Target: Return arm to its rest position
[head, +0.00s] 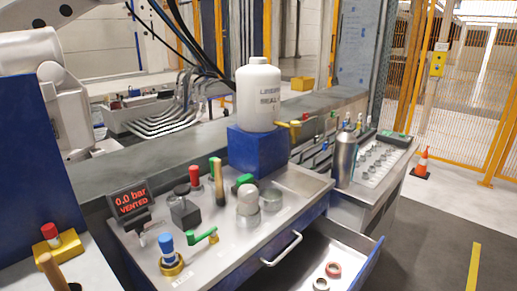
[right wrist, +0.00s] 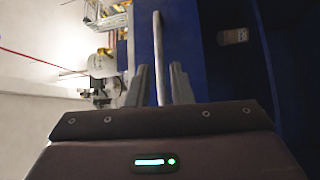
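My right gripper (right wrist: 160,84) shows only in the right wrist view. Its two dark fingers are apart, with a pale metal bar (right wrist: 157,45) lying in line between them. Gaps show on both sides of the bar, and a dark blue panel (right wrist: 185,50) is behind it. The head view shows neither of my grippers. A white jointed robot arm (head: 40,75) stands at the upper left of the head view; I cannot tell whose it is.
A steel bench (head: 225,235) holds valves, a gauge reading 0.0 bar (head: 131,201) and a blue block (head: 258,150) under a white bottle (head: 258,95). An open drawer (head: 345,255) holds two rings.

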